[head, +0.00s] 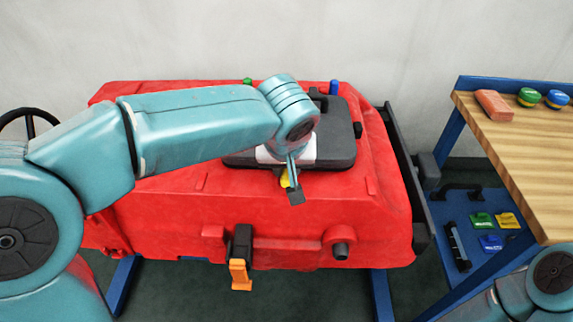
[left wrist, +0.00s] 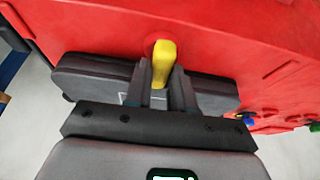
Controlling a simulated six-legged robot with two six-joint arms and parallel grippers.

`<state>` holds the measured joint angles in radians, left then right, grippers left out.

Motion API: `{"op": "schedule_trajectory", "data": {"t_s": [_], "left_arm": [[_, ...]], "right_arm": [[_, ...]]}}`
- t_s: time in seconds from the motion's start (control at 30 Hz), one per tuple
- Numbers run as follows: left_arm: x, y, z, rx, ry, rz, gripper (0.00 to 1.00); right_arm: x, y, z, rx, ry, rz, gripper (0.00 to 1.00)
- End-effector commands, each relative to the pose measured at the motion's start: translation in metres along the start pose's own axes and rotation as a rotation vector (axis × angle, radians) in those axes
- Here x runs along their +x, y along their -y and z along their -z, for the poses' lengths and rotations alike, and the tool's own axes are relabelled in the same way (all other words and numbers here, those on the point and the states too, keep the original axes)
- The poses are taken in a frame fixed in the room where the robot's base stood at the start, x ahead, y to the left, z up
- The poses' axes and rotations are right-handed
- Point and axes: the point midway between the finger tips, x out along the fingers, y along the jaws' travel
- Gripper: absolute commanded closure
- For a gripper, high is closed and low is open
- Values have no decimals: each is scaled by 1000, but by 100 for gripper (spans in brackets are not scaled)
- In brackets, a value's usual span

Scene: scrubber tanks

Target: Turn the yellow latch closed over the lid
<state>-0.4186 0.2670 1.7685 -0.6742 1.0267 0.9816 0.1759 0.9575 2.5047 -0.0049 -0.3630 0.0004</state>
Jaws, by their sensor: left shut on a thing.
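The yellow latch (head: 285,180) shows as a small patch at the near edge of the dark grey lid (head: 338,146) on the red tank (head: 170,215). My left gripper (head: 294,188) reaches down there and hides most of it. In the left wrist view the latch (left wrist: 164,60) is upright in the picture, between the two fingers of my left gripper (left wrist: 160,88), which is shut on it. Its upper end lies against red, beyond the edge of the lid (left wrist: 92,78); whether its lower end overlaps the lid I cannot tell. My right gripper is out of view.
An orange latch (head: 240,274) hangs on the tank's front. A wooden bench (head: 520,150) at the right holds a brick-coloured block (head: 494,105) and two round striped items. A blue shelf below it holds several small items. A black wheel (head: 28,122) stands at the left.

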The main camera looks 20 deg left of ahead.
Motion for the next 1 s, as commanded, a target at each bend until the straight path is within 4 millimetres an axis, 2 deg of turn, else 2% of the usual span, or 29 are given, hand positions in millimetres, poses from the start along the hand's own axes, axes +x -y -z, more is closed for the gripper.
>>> {"op": "schedule_trajectory", "data": {"t_s": [0.07, 0.1, 0.13, 0.43, 0.57, 1.0], "left_arm": [[0, 0, -1, -3, 3, 0, 100], [0, 0, -1, -3, 3, 0, 70], [0, 0, -1, -3, 3, 0, 66], [-2, 0, 0, -1, 1, -1, 66], [-15, 0, 1, -1, -1, -1, 66], [-127, -1, 1, -1, -1, -4, 66]], "right_arm": [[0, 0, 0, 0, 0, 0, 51], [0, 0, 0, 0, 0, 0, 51], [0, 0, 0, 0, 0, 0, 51], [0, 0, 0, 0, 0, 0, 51], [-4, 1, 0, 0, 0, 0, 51], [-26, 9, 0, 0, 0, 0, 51]]}}
